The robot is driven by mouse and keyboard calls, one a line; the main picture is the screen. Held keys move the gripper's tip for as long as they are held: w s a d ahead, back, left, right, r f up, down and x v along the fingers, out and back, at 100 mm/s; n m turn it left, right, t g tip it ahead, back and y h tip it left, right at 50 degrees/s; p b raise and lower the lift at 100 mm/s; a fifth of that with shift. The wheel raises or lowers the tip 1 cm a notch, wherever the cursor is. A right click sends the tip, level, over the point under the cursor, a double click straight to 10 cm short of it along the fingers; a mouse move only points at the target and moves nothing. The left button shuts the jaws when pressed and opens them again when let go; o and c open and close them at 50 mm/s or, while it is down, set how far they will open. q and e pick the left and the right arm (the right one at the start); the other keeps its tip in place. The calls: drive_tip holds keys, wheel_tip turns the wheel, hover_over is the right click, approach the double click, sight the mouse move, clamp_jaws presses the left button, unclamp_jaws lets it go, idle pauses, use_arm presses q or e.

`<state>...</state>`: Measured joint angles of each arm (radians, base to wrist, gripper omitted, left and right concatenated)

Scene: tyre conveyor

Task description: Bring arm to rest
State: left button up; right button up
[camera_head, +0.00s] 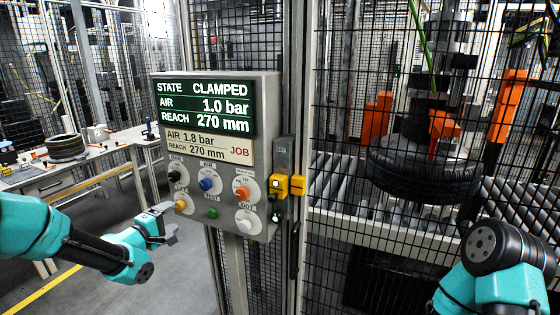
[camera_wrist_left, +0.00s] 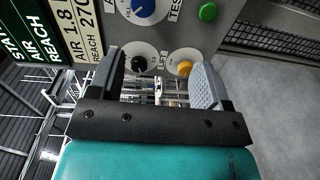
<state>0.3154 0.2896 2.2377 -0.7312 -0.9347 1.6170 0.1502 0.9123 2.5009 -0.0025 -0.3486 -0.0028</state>
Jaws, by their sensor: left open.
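My left gripper (camera_head: 170,221) is open and empty just in front of the lower left of a grey control panel (camera_head: 263,100). In the left wrist view its two fingers (camera_wrist_left: 160,75) stand apart, with a black knob (camera_wrist_left: 138,64) and a yellow button (camera_wrist_left: 183,68) showing between them. I cannot tell whether a finger touches the panel. The display (camera_head: 205,108) reads STATE CLAMPED, AIR 1.0 bar, REACH 270 mm. The job card (camera_head: 208,146) reads AIR 1.8 bar, REACH 270 mm. My right arm shows at the lower right; its gripper is out of view.
Black mesh fencing stands right of the panel. Behind it a tyre (camera_head: 424,178) sits among orange clamp parts (camera_head: 377,118) by a roller conveyor (camera_head: 520,208). A workbench (camera_head: 95,155) with a tyre (camera_head: 65,146) stands at the left. The floor between bench and panel is clear.

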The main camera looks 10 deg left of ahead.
use_arm(q)
drive_tip(key=s+d+f+m+g, duration=0.2)
drive_tip(key=d+f, duration=0.1)
drive_tip(key=f, duration=0.6)
drive_tip(key=s+d+f+m+g+y, duration=0.1)
drive_tip(key=s+d+f+g, duration=0.15)
drive_tip(key=f, duration=0.55)
drive_tip(key=s+d+f+m+g, duration=0.1)
drive_tip(key=d+f+m+g, duration=0.15)
drive_tip(key=f, duration=0.65)
drive_tip(key=s+d+f+m+g, duration=0.3)
drive_tip(key=s+f, duration=0.4)
drive_tip(key=s, duration=0.3)
drive_tip(key=s+d+f+m+g, duration=0.4)
drive_tip(key=s+d+f, duration=0.3)
drive_tip(key=s, duration=0.3)
drive_tip(key=shift+f+g, duration=0.7)
drive_tip(key=shift+g, duration=0.2)
